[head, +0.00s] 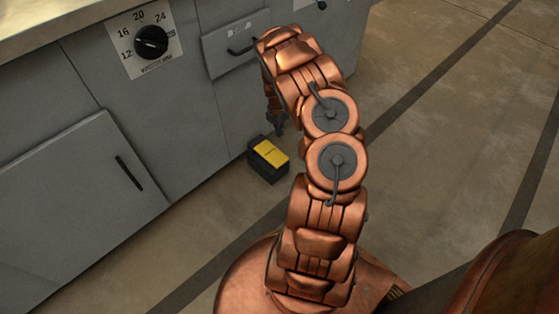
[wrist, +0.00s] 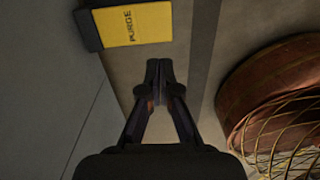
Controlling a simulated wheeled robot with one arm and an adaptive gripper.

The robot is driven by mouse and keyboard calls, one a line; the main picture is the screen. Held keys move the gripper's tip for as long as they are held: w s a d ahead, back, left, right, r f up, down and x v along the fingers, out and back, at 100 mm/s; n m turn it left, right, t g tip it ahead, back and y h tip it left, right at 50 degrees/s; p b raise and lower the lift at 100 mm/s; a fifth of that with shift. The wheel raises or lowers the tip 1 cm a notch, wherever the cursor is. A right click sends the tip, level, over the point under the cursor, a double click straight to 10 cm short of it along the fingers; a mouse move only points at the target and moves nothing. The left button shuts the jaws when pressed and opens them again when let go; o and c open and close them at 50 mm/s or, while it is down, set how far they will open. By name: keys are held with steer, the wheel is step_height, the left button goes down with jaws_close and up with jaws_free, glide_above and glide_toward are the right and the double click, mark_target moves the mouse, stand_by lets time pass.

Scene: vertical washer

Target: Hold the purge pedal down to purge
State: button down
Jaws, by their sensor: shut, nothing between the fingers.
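The purge pedal is a small black box with a yellow top (head: 270,153) on the floor against the grey cabinet. In the head view my gripper (head: 279,128) hangs just above and behind the pedal, partly hidden by my arm. I cannot tell how high the fingertips are above it.
The grey cabinet front (head: 190,100) stands close along the pedal's far side. It has a black dial (head: 151,41), a drawer (head: 238,45) and a door (head: 75,195) with a dark handle. The floor (head: 450,180) to the right is clear, with dark stripes.

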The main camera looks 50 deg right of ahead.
mark_target(279, 159)
steer(key=shift+w+d+f+n, duration=0.1)
steer(key=shift+f+n, duration=0.2)
steer(key=shift+f, duration=0.7)
step_height(279, 159, down, 14)
steer(key=b, duration=0.7)
